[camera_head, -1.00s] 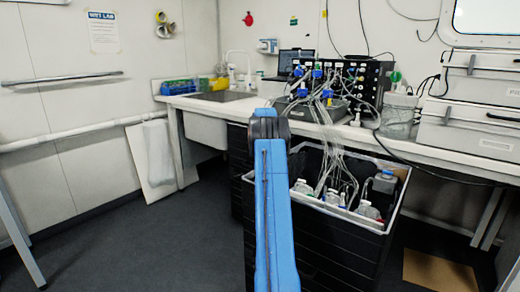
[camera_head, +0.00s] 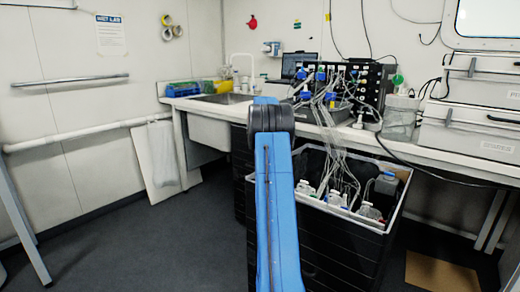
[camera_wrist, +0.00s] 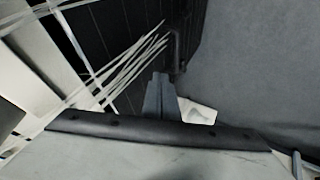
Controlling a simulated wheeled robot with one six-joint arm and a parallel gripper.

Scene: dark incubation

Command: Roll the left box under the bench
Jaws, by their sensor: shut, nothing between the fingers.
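Two black ribbed boxes stand at the bench (camera_head: 420,153). The left box (camera_head: 238,165) is mostly hidden behind my blue arm, and its left side shows below the bench edge. The right box (camera_head: 345,240) has a pale rim and holds bottles with tubes running up to the bench. My gripper is hidden in the head view. In the wrist view, my gripper (camera_wrist: 160,78) is shut and empty, its fingers in front of a black ribbed box wall (camera_wrist: 105,25) and pale tubes. I cannot tell whether the fingers touch the box.
A sink (camera_head: 208,130) is at the bench's left end. Tubing and equipment (camera_head: 345,85) stand on top. A white panel (camera_head: 158,165) leans on the left wall. The dark floor (camera_head: 150,235) at left is clear. A brown sheet (camera_head: 440,272) lies on the floor at right.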

